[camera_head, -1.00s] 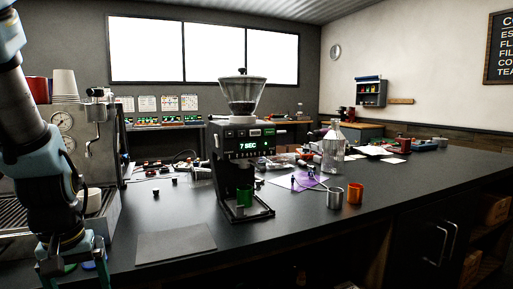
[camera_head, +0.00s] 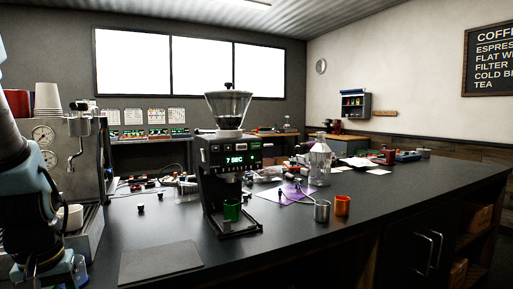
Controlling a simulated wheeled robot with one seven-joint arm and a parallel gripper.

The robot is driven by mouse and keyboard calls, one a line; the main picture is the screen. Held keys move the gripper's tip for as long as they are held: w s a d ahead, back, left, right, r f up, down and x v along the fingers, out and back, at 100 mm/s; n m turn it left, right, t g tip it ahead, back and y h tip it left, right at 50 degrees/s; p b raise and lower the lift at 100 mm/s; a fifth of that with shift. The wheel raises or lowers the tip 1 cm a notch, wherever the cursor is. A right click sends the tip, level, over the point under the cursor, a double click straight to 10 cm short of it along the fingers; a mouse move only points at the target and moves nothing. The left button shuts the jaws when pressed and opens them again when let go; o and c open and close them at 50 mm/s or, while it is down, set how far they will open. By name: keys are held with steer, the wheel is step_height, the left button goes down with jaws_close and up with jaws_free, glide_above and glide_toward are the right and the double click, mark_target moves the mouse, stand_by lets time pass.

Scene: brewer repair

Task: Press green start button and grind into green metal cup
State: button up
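The black coffee grinder (camera_head: 222,170) stands on the dark counter with a clear bean hopper (camera_head: 229,106) on top. Its lit panel (camera_head: 236,160) reads "7 SEC" in green. A small green light shows on the panel's right, but I cannot make out which button is the start button. The green metal cup (camera_head: 231,210) stands upright under the spout, at the grinder's base tray (camera_head: 234,228). My gripper is out of view; only part of my arm shows at the left edge, well apart from the grinder.
A steel cup (camera_head: 322,211) and an orange cup (camera_head: 342,206) stand right of the grinder, near a glass bottle (camera_head: 320,163) and a purple cloth (camera_head: 291,195). A dark mat (camera_head: 160,262) lies front left. The espresso machine (camera_head: 62,150) is at left.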

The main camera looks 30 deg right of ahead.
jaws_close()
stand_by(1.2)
